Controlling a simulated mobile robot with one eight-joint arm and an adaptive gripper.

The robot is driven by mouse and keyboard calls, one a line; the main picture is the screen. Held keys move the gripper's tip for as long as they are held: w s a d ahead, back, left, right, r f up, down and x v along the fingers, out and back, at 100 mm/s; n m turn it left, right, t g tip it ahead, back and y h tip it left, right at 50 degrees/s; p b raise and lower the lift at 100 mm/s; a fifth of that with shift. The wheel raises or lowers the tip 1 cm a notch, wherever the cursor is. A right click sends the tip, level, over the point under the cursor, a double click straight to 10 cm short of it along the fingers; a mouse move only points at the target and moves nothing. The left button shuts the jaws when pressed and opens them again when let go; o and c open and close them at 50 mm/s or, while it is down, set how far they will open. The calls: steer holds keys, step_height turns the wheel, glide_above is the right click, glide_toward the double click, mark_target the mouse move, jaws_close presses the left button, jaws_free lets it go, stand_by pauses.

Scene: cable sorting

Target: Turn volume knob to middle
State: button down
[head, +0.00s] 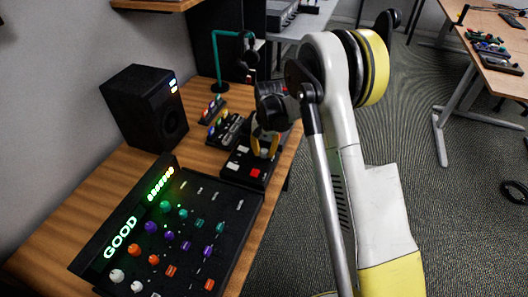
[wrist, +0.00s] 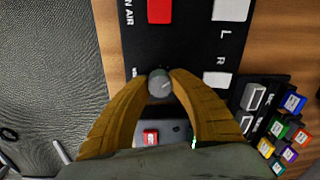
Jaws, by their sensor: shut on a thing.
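The volume knob (wrist: 159,83) is a small grey round knob on a black control box (wrist: 190,40). In the wrist view it sits between my two yellow fingertips, which touch it on both sides. My gripper (wrist: 160,84) is shut on the knob. A light pointer mark shows on the knob's top, aimed toward the right in the wrist view. In the head view my gripper (head: 265,150) reaches down over the far end of the black box (head: 232,171), and its fingers hide the knob.
The box has a red button (wrist: 160,11) and white buttons (wrist: 230,9). A mixer (head: 190,230) with colored knobs and a lit "GOOD" display stands in front. A speaker (head: 145,108) and a headphone stand (head: 217,65) are nearby. Colored keys (wrist: 285,135) lie beside the box.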

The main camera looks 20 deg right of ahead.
mark_target(265, 152)
steer(key=m, duration=0.7)
stand_by(0.6)
steer(key=c, duration=1.1)
jaws_free()
steer(key=r, duration=1.2)
steer(key=shift+s+d, duration=0.2)
steer(key=shift+s, duration=0.1)
